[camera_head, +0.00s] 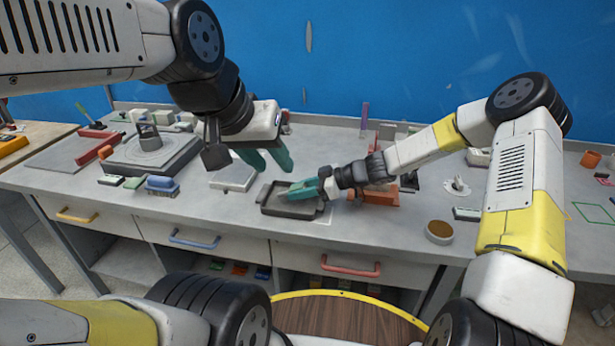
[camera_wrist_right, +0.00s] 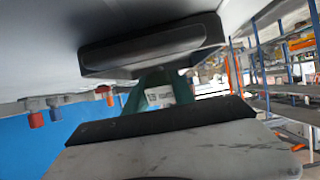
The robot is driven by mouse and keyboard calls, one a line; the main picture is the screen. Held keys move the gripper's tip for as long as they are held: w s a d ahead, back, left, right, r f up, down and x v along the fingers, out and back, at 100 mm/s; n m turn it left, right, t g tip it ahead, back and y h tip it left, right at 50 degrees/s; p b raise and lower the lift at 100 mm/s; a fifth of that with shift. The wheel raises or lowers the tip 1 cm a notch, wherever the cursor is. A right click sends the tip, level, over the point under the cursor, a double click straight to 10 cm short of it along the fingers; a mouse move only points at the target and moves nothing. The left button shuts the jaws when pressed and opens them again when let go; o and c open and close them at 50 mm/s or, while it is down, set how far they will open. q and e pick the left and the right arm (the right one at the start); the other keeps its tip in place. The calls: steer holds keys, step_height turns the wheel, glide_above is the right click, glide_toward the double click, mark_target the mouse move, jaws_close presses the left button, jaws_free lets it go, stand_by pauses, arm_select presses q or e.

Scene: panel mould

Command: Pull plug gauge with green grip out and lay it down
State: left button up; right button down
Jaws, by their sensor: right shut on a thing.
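My right gripper (camera_head: 305,188) has teal fingers and reaches in from the right, low over the dark grey tray (camera_head: 268,209). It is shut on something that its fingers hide. In the right wrist view the teal fingers (camera_wrist_right: 157,90), with a white label, point at a dark recessed tray shape (camera_wrist_right: 150,50). I cannot make out a separate green grip or a plug gauge between the fingers. My left gripper (camera_head: 265,158) hangs above the table, left of and higher than the right one; its teal fingers look apart and hold nothing visible.
A grey fixture (camera_head: 180,160) with an upright handle stands at the left, with a blue brush (camera_head: 162,185) in front. A white block (camera_head: 233,176) lies left of the tray. An orange block (camera_head: 380,196) is close under the right wrist. A round brown-topped dish (camera_head: 440,232) stands near the front edge.

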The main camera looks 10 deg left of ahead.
steer(key=c, duration=1)
jaws_free()
steer(key=shift+o, duration=0.2)
